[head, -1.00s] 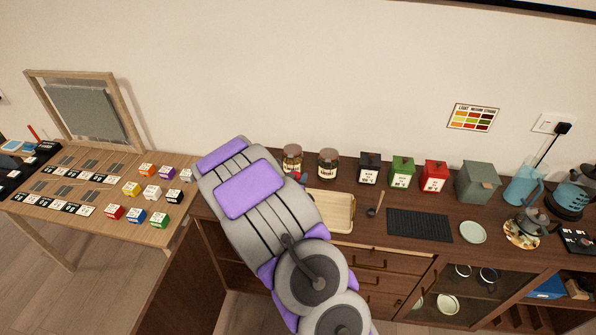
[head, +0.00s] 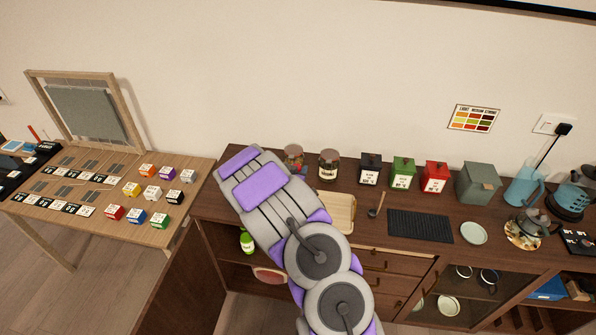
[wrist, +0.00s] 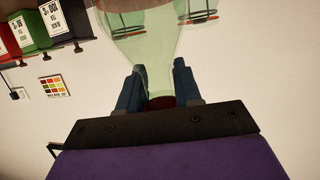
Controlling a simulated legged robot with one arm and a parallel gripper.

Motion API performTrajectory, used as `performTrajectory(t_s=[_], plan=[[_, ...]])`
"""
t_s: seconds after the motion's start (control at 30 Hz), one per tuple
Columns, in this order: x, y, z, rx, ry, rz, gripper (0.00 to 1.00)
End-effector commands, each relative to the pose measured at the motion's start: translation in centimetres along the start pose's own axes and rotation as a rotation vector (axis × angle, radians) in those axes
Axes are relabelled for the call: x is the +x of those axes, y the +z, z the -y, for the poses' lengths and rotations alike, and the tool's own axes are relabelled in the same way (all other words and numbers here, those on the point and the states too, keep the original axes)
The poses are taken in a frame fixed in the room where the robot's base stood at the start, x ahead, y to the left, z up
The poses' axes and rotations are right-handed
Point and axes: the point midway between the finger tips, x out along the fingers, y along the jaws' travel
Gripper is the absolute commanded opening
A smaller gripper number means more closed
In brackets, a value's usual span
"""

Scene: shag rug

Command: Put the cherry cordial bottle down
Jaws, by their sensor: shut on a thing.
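In the wrist view my gripper (wrist: 160,70) is shut on a see-through pale green bottle (wrist: 150,43), with a finger on each side of its narrow neck. A dark red part (wrist: 160,102) of the bottle shows between the fingers, near the gripper's base. I see no label on it, and its far end runs out of the picture. In the head view my own arm hides the gripper and most or all of the held bottle. I cannot tell whether its base touches the wooden counter (head: 330,240).
Lidded jars (head: 328,166), black, green and red (head: 434,178) canisters and a wooden tray (head: 342,208) stand on the counter. A bright green bottle (head: 247,241) stands on a shelf below. A table with coloured blocks (head: 131,189) is at left.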

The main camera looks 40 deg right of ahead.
Motion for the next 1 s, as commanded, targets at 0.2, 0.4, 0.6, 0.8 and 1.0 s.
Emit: performTrajectory(t_s=[0.2, 0.4, 0.6, 0.8, 1.0], plan=[[0.1, -0.1, -0.1, 0.002, 0.000, -0.003, 0.00], [0.1, 0.0, -0.1, 0.002, 0.000, -0.002, 0.50], [0.1, 0.0, -0.1, 0.002, 0.001, -0.001, 0.59], [-0.1, 0.0, 0.0, 0.001, 0.000, -0.001, 0.59], [-2.3, -0.1, 0.0, -0.002, 0.000, -0.001, 0.59]])
